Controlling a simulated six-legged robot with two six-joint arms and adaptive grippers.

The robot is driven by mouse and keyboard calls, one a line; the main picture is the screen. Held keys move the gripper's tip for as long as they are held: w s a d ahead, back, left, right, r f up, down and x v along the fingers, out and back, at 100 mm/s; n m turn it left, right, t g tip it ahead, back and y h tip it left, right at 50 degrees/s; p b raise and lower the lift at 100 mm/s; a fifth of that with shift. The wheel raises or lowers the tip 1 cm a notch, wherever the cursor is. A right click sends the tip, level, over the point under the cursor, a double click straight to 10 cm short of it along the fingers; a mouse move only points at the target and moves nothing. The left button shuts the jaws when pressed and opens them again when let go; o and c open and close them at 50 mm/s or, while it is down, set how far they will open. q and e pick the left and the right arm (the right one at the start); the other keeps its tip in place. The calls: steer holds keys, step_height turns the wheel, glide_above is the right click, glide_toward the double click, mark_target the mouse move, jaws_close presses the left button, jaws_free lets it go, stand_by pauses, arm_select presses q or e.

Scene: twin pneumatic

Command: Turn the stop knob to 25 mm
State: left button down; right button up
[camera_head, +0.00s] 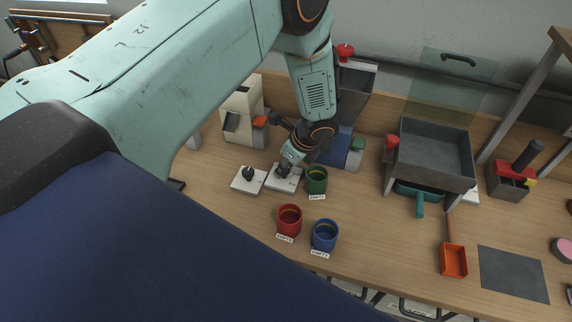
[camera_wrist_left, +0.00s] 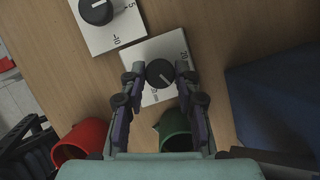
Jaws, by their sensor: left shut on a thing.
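The stop knob (camera_wrist_left: 160,73) is a round black knob with a white pointer line. It sits on a white plate (camera_wrist_left: 158,46) with printed marks, among them what looks like "mm"; the full scale is too small or covered to read. My left gripper (camera_wrist_left: 158,75) is over this plate with one finger on each side of the knob, shut on it. In the head view my left gripper (camera_head: 285,168) hides most of the knob. A second black knob (camera_wrist_left: 96,11) on its own white plate (camera_head: 249,180) is beside it. My right gripper is not in view.
A green cup (camera_head: 316,181) stands close to the gripper. A red cup (camera_head: 289,220) and a blue cup (camera_head: 325,236) stand nearer the front. A grey bin (camera_head: 436,150) on a stand and an orange scoop (camera_head: 453,260) are to the right. Bare wood lies between.

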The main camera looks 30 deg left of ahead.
arm_select(q)
steer(key=shift+n, duration=0.4)
steer(key=c, duration=1)
jaws_free()
steer(key=v, duration=1.2)
steer(key=shift+w, duration=0.15)
steer(key=shift+a, duration=0.1)
